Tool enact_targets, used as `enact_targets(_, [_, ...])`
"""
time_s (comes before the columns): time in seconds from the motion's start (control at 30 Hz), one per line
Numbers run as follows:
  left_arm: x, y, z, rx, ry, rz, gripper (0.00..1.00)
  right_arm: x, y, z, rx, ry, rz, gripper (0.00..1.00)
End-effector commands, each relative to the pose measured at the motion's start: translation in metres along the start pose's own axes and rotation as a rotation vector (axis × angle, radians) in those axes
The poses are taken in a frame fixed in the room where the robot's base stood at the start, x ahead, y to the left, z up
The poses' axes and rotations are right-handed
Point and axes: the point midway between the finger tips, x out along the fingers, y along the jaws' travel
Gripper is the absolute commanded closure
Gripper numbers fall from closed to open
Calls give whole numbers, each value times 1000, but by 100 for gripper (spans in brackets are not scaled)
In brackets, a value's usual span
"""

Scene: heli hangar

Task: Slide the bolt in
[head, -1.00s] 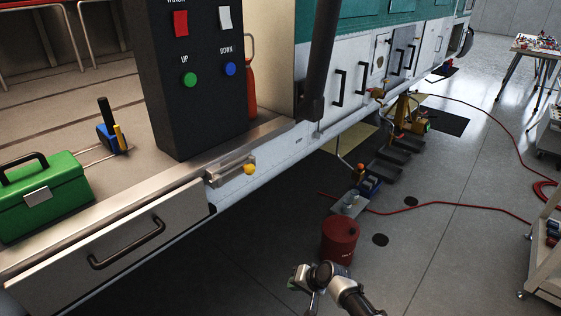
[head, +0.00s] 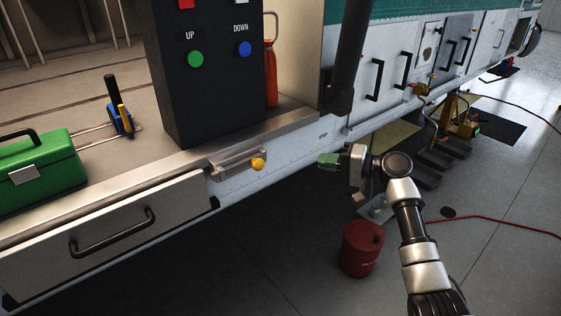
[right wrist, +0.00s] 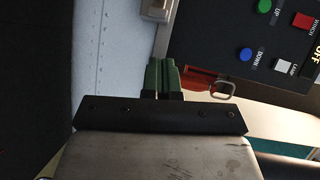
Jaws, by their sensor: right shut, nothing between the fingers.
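The green fingers (right wrist: 161,76) are together and empty in the right wrist view. The yellow knob does not show clearly in that view. My left gripper is not in view.
A black control box (head: 205,80) stands above the bolt, with a red bottle (head: 271,75) behind it. A drawer (head: 100,240) with a black handle sits below left. A green toolbox (head: 40,172) lies at left. A red can (head: 361,250) stands on the floor below my right arm.

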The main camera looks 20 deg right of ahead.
Motion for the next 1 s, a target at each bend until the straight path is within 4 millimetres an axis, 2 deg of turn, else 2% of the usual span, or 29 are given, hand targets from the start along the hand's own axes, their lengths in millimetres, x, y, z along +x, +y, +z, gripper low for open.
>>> enact_targets(0.17, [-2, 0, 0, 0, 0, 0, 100, 15, 0, 0, 2, -2, -1, 100])
enact_targets(0.6, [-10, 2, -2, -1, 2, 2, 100, 104, -1, 0, 2, -1, -1, 100])
enact_targets(0.8, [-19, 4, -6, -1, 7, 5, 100, 122, -1, 22, 1, -1, 1, 100])
enact_targets(1.0, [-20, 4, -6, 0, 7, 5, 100, 128, 1, 28, 0, 1, 2, 100])
